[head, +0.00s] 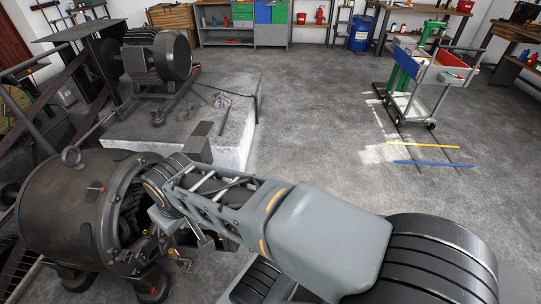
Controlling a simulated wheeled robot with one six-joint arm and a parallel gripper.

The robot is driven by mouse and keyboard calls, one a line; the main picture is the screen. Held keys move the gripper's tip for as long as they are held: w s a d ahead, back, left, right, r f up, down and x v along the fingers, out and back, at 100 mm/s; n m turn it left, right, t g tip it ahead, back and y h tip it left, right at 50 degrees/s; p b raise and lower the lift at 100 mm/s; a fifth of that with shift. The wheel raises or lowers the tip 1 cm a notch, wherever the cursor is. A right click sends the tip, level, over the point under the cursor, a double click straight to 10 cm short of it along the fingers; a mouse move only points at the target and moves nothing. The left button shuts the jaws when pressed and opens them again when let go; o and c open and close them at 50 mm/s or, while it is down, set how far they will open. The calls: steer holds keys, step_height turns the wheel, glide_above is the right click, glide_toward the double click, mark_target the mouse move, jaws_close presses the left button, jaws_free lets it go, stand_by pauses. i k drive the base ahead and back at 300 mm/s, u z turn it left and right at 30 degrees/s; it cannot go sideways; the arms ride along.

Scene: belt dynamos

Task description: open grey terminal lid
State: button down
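A large dark, worn dynamo (66,210) with a lifting ring on top stands at the lower left, its open end facing my arm. My arm reaches left across the front of it. My gripper (158,234) is at the dynamo's open end, small and partly hidden by my arm and the dark parts around it. I cannot tell whether its fingers are open or touching anything. I cannot pick out the grey terminal lid with certainty. A small grey box (202,130) with a flat top stands at the near edge of the concrete plinth, beyond my arm.
A second dynamo (155,55) sits on rails on the concrete plinth (236,115). A dark railing and stand are at the left. A trolley (432,75) with red and blue sides stands at the right. Shelves and benches line the back. The middle floor (310,120) is clear.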

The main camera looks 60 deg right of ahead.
mark_target(201, 151)
steer(key=z, duration=0.3)
steer(key=k, duration=0.45)
steer(key=z, duration=0.2)
steer(key=i, duration=0.75)
steer(key=z, duration=2.2)
steer(key=i, duration=2.1)
steer(key=u, duration=3.85)
